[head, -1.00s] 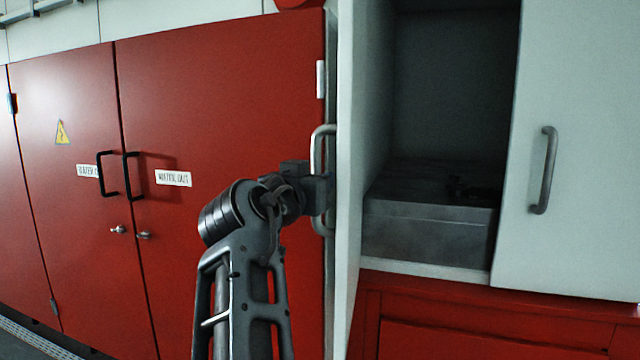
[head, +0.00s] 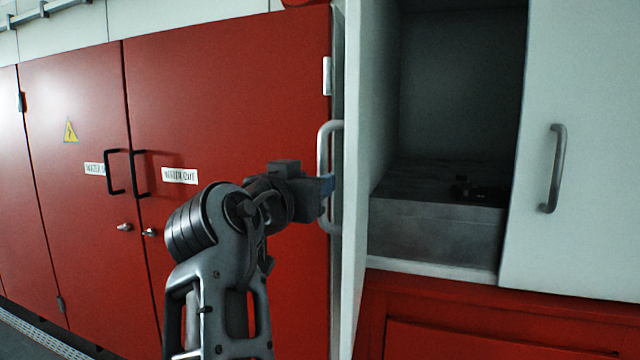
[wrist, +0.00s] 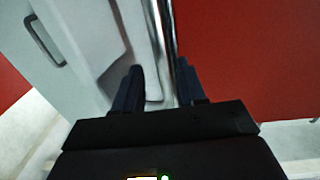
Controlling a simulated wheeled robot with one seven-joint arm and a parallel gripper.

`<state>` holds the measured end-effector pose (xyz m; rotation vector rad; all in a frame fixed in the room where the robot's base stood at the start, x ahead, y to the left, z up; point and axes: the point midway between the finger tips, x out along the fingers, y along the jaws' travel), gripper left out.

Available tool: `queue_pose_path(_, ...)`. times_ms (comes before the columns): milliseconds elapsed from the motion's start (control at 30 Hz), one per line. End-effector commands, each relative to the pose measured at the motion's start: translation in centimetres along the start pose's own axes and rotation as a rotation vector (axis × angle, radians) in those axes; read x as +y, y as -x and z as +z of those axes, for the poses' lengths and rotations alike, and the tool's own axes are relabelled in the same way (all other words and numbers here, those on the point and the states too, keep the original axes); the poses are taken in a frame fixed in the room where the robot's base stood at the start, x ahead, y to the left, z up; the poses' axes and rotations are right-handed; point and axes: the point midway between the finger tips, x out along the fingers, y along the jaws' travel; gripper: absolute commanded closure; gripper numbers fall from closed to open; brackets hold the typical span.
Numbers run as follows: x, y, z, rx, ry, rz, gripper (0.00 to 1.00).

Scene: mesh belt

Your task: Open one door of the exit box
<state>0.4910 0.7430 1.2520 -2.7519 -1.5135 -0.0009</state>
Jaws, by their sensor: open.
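The exit box is a white cabinet whose left door (head: 362,120) stands swung open, seen nearly edge-on in the head view. Its metal handle (head: 324,150) is on the door's left-facing side. The right door (head: 600,150) of the box is shut, with its own grey handle (head: 553,170). My gripper (head: 328,186) is at the left door's handle. In the wrist view my open gripper (wrist: 161,70) has the handle bar (wrist: 166,35) passing between its fingers, closer to the right finger. Contact with the bar cannot be told.
The box's dark interior (head: 460,90) holds a grey block (head: 430,228) with a small dark item on top. Red cabinet doors (head: 230,90) with black handles fill the left. A red base (head: 480,312) is below the box. The floor shows at lower left.

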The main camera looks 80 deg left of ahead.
Motion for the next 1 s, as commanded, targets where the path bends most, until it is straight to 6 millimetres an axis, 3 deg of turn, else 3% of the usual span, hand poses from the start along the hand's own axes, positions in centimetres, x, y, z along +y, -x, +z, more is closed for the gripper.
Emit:
queue_pose_path(100, 0.0, 1.6, 0.1, 0.001, -0.001, -0.001, 0.59)
queue_pose_path(267, 0.0, 2.5, 0.0, 0.001, -0.001, 0.0, 0.59)
queue_pose_path(1000, 0.0, 2.7, 0.0, 0.0, 0.0, 0.0, 0.59)
